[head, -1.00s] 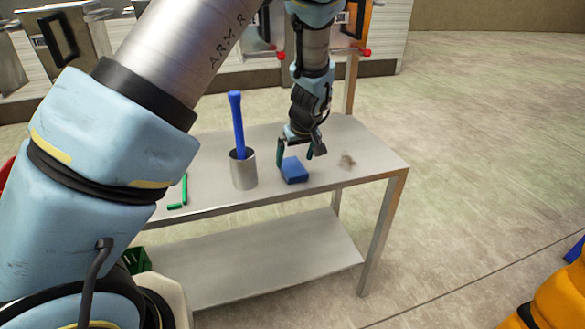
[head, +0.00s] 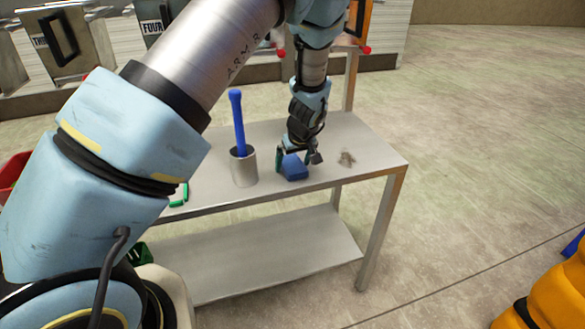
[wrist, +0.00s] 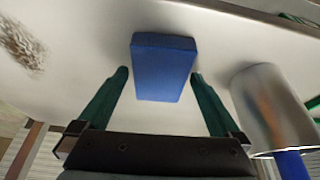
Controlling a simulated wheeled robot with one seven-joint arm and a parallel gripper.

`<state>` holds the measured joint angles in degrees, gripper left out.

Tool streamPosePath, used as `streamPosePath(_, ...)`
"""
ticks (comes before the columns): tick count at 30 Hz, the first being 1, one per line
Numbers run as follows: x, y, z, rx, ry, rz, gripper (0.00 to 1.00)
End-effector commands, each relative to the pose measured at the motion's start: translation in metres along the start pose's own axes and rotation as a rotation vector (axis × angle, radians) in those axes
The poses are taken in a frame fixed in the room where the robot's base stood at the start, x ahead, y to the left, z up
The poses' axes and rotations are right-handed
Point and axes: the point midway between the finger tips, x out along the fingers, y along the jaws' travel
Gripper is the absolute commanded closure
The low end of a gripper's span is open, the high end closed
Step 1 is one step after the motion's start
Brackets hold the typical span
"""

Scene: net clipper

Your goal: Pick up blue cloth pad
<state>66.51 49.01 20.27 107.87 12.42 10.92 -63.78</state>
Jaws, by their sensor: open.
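The blue cloth pad (head: 294,170) is a small blue block lying on the metal table (head: 225,197), right of a grey cup. My gripper (head: 298,160) points down over the pad, its fingers low near the tabletop. In the wrist view the pad (wrist: 164,68) lies just ahead of and between the two green fingers of my open gripper (wrist: 160,75). The right fingertip is close to the pad's edge, and a gap shows on the left. Whether either finger touches it I cannot tell.
A grey metal cup (head: 243,168) holding a blue-handled tool (head: 237,120) stands close left of the pad. A dark smudge (head: 347,159) marks the tabletop to the right. Green pieces (head: 180,194) lie at the left. The table's right end is otherwise clear.

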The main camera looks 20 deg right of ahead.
Motion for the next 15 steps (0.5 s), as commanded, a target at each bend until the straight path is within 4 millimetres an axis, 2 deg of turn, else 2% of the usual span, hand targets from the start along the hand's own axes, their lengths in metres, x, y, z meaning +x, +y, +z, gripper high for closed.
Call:
streamPosePath(14,0.0022,-0.0001,0.0009,0.001,0.000,0.000,0.00)
streamPosePath(15,0.0022,-0.0001,0.0009,0.001,0.000,0.000,0.02)
